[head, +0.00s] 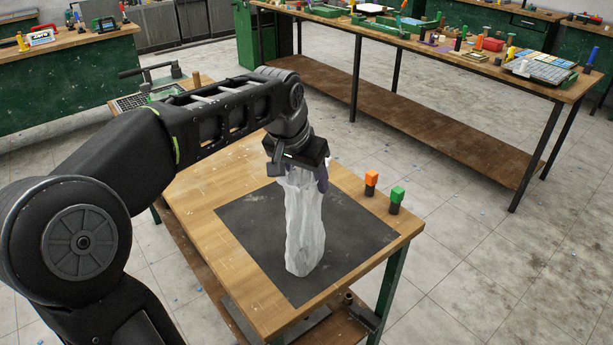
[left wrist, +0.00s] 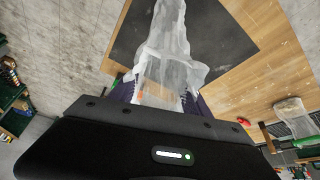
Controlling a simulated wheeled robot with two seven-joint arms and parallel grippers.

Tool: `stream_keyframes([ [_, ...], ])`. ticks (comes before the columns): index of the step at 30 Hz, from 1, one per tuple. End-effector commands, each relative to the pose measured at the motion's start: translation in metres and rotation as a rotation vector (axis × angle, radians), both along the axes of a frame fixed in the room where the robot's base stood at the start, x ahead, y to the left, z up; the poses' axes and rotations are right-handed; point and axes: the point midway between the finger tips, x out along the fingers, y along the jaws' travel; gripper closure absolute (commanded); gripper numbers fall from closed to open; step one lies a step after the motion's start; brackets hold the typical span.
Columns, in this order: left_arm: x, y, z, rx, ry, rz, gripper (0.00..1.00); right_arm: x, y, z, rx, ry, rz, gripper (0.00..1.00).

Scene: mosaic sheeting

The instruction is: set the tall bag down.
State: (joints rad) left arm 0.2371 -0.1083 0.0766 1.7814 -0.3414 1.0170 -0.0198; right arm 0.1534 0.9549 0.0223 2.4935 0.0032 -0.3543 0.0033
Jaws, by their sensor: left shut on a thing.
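A tall, whitish translucent bag (head: 304,225) hangs upright below my left gripper (head: 300,172) in the head view. The gripper is shut on the top of the bag. The bag's lower end is over the dark mat (head: 355,220) on the wooden table (head: 205,185); I cannot tell whether it touches the mat. In the left wrist view the bag (left wrist: 170,50) runs away from between the fingers (left wrist: 158,92) toward the dark mat (left wrist: 210,25). My right gripper is in neither view.
An orange-topped peg (head: 371,178) and a green-topped peg (head: 397,195) stand at the table's right edge. A hand-lever device (head: 155,75) stands at the table's far end. A long cluttered bench (head: 440,60) is behind. Mat around the bag is clear.

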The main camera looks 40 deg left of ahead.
Motion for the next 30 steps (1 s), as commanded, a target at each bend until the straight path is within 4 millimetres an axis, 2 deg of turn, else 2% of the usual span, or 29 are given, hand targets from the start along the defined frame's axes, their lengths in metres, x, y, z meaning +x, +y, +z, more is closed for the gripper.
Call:
stream_keyframes([
  [1,0.000,0.000,0.000,0.000,0.001,0.000,0.42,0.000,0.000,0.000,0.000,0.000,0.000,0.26],
  [9,0.000,0.000,0.000,0.000,0.000,0.000,0.22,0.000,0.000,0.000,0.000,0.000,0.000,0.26],
  [19,-0.001,0.000,0.004,0.000,-0.002,0.000,0.22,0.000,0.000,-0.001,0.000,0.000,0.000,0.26],
  [23,-0.005,-0.001,0.016,0.000,-0.003,0.000,0.22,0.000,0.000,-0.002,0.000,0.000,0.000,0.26],
  [30,-0.023,-0.003,0.058,0.000,-0.005,-0.001,0.22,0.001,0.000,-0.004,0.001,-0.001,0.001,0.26],
])
